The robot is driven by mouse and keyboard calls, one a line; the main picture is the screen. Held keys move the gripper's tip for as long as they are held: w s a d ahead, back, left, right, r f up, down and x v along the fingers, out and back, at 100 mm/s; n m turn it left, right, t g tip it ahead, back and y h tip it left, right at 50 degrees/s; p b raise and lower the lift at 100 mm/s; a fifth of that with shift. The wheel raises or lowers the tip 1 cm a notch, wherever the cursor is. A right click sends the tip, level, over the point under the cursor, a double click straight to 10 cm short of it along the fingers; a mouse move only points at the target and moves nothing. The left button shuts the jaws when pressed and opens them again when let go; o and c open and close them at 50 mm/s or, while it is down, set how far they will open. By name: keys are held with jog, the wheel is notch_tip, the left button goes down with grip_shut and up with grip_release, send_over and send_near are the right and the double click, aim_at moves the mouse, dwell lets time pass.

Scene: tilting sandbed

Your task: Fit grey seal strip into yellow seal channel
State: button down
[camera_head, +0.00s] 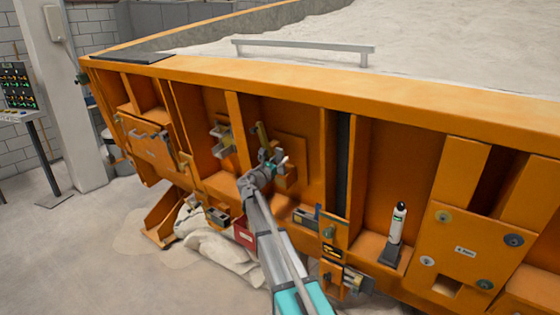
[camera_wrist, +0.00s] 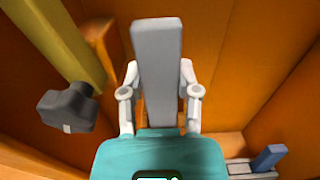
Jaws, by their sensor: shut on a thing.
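The grey seal strip (camera_wrist: 157,50) stands upright in the middle of the wrist view, between the two fingers of my gripper (camera_wrist: 158,78), which is shut on it. Its lower end is hidden behind my teal wrist housing. The yellow seal channel (camera_wrist: 62,40) runs slanting at the upper left of the wrist view, apart from the strip in the picture. In the head view the channel (camera_head: 262,134) shows just above and left of my gripper (camera_head: 277,163), inside an orange bay. The strip is too small there to tell apart clearly from the fingers.
A dark grey knob (camera_wrist: 68,108) sits at the channel's lower end. Orange ribs wall the bay. A grey holder (camera_wrist: 240,168) with a blue piece (camera_wrist: 268,157) lies lower right. A white-and-black tube (camera_head: 397,222) stands on a ledge to the right. A grey rail (camera_head: 300,46) tops the sandbed.

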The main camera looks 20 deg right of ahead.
aim_at(280, 171)
jog(key=shift+w+d+f+b, duration=0.15)
jog(key=shift+d+f+b, duration=0.05)
jog(key=shift+f+b, duration=1.2)
jog(key=shift+w+d+f+b, duration=0.1)
jog(key=shift+d+f+b, duration=0.05)
jog(key=shift+f+b, duration=1.2)
dwell(1.0)
jog(key=shift+c, duration=1.3)
grip_release()
jog(key=shift+o, duration=1.3)
jog(key=shift+r, duration=0.1)
